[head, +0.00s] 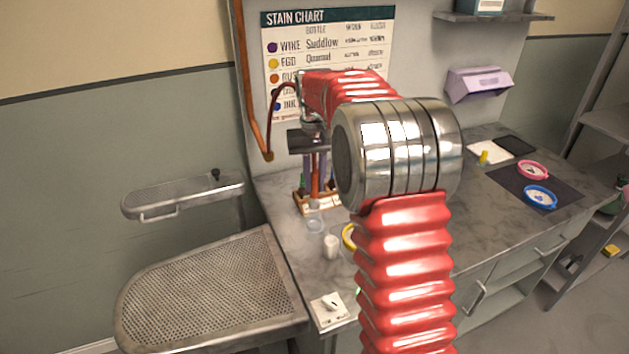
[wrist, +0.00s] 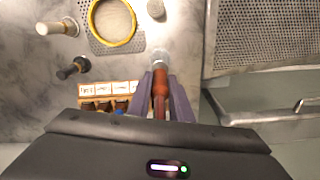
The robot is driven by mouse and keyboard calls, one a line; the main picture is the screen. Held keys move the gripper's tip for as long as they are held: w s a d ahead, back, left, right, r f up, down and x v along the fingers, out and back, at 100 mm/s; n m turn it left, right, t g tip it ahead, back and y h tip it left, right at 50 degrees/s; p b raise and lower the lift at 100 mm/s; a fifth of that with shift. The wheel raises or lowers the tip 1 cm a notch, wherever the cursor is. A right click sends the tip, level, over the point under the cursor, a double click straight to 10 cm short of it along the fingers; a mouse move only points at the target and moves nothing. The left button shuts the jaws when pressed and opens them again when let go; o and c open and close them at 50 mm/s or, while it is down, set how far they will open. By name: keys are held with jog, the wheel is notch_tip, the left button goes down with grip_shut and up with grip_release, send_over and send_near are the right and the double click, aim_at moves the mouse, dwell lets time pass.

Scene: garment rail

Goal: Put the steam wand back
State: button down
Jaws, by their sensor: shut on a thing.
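My gripper (wrist: 163,80) points down over the counter. Its two purple-grey fingers are shut on a brown-orange shaft with a pale metallic tip, which I take to be the steam wand (wrist: 160,92). In the head view my gripper (head: 315,180) and the wand's shaft show only partly, below the dark wrist and in front of the bottle rack. A thin dark red hose arcs from near the wrist towards the copper pipe (head: 250,90) on the wall; its far end is unclear. I cannot make out the wand's holder.
A labelled bottle rack (wrist: 108,88) stands close beside the fingers. A yellow hoop (wrist: 112,40) and small containers occupy the nearby counter. A perforated pressing board (head: 210,285) and a smaller board (head: 185,197) lie left. Pink (head: 532,170) and blue (head: 540,197) hoops lie right.

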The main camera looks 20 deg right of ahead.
aim_at(315, 197)
jog(key=shift+f, duration=0.15)
jog(key=shift+f, duration=2.1)
jog(key=shift+f, duration=1.2)
dwell(1.3)
jog(key=c, duration=1.5)
grip_release()
jog(key=shift+o, duration=0.6)
jog(key=shift+o, duration=0.9)
jog(key=shift+r, duration=0.1)
